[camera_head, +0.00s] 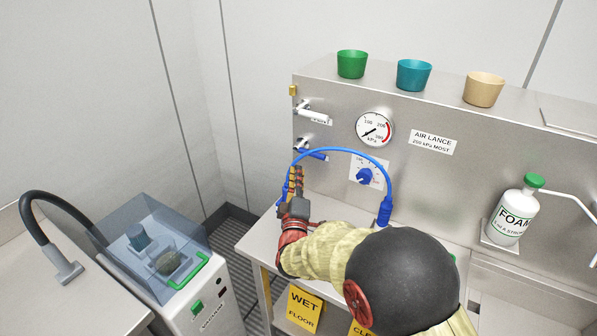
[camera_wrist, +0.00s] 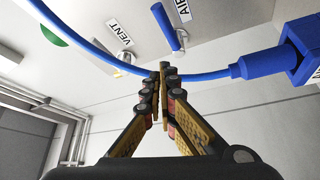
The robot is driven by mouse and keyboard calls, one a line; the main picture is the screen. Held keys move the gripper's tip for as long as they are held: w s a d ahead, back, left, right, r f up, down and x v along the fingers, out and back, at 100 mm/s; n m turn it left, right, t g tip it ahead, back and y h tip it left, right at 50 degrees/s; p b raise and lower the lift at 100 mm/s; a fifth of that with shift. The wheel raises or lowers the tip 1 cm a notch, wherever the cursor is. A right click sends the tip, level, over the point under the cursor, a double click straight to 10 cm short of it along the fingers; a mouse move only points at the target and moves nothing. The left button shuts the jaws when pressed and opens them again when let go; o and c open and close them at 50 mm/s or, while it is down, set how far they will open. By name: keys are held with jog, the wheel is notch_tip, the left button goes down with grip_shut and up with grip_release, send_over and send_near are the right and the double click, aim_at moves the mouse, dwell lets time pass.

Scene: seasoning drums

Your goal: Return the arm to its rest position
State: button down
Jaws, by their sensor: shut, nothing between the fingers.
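My gripper (camera_head: 296,176) is at the left end of the steel panel, with my arm reaching to it from the lower right in the head view. In the wrist view my gripper (camera_wrist: 163,70) has its fingertips together, with nothing between them. The blue hose (camera_head: 343,150) arches just right of my gripper, and in the wrist view the hose (camera_wrist: 215,74) runs past the fingertips. I cannot tell whether they touch. The blue AIR valve handle (camera_head: 313,154) is just above the fingertips. The white VENT lever (camera_head: 313,114) is higher up.
A pressure gauge (camera_head: 375,130) and a blue dial (camera_head: 364,176) are on the panel. Green (camera_head: 352,64), teal (camera_head: 413,75) and tan (camera_head: 484,89) cups stand on top. A FOAM bottle (camera_head: 513,213) is right. A clear-hooded machine (camera_head: 160,255) stands left, beyond a floor gap.

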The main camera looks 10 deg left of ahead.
jog(key=s+d+r+m+g+y, duration=0.1)
jog(key=d+r+m+g, duration=0.3)
jog(key=d+r, duration=0.35)
jog(key=s+d+m+g, duration=0.3)
jog(key=s+d, duration=0.6)
jog(key=s+d+f+m+g+h, duration=0.1)
jog(key=s+d, duration=0.4)
jog(key=s, duration=0.5)
jog(key=s+d+f+m+g+h, duration=0.1)
jog(key=s+d+m+g, duration=0.3)
jog(key=s, duration=0.6)
jog(key=s+d+f+m+g+h, duration=0.1)
jog(key=s+d+f+m+g, duration=0.1)
jog(key=s+d, duration=0.5)
jog(key=s+f+m, duration=0.1)
jog(key=s, duration=0.2)
jog(key=shift+s+m+g+h, duration=0.25)
jog(key=shift+m+g+h, duration=0.05)
jog(key=shift+h, duration=0.1)
jog(key=shift+d, duration=0.1)
